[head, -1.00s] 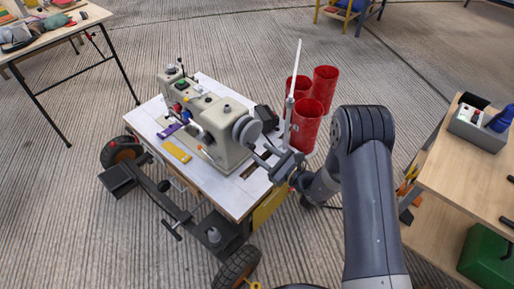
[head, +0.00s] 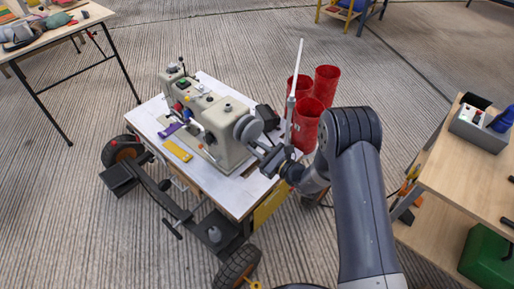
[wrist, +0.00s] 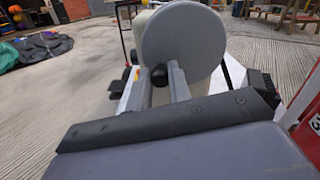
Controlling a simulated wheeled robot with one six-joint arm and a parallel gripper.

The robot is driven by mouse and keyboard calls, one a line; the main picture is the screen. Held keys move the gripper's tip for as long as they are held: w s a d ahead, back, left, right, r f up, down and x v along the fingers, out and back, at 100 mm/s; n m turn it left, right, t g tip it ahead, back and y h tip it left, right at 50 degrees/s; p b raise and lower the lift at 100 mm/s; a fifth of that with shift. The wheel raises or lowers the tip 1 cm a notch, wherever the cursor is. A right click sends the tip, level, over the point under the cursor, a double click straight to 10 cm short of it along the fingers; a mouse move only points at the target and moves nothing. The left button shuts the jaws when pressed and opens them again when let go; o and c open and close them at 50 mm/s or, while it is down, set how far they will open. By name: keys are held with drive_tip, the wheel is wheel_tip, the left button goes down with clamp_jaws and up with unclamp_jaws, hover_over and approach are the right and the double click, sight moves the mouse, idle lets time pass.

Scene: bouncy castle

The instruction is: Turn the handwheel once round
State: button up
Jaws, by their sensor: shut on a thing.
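The sewing machine (head: 214,124) is cream-coloured and stands on a white-topped cart. Its handwheel (head: 246,129) is a grey disc on the machine's right end. In the wrist view the handwheel (wrist: 184,42) fills the top middle, with a dark knob (wrist: 160,75) in front of its lower left part. My gripper (head: 261,149) is at the handwheel's lower right. In the wrist view my gripper (wrist: 161,82) has one finger on each side of the knob and is shut on it. The knob is hidden behind the fingers in the head view.
Red cylindrical bins (head: 306,122) stand close behind my gripper. A dark box (head: 267,117) sits beside the handwheel, and a thin white upright rod (head: 296,70) rises near my wrist. A wooden table (head: 470,180) is at the right.

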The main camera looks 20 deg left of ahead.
sight(259, 133)
clamp_jaws()
drive_tip(key=shift+f+b, duration=0.15)
drive_tip(key=shift+b, duration=0.15)
drive_tip(key=w+n+b, duration=0.1)
drive_tip(key=n+b, duration=0.5)
drive_tip(key=b, duration=0.3)
drive_tip(key=w+d+n+b, duration=0.1)
drive_tip(key=w+n+b, duration=0.1)
drive_tip(key=n+b, duration=0.5)
drive_tip(key=w+f+n+b, duration=0.1)
drive_tip(key=n+b, duration=0.6)
drive_tip(key=b, duration=0.4)
drive_tip(key=shift+w+d, duration=0.2)
drive_tip(key=shift+w, duration=0.2)
drive_tip(key=shift+w+d+r+n, duration=0.1)
drive_tip(key=shift+w+r+n, duration=0.15)
drive_tip(key=shift+n, duration=0.7)
drive_tip(key=shift+w+r+n, duration=0.1)
drive_tip(key=shift+r+n, duration=0.1)
drive_tip(key=shift+n, duration=0.75)
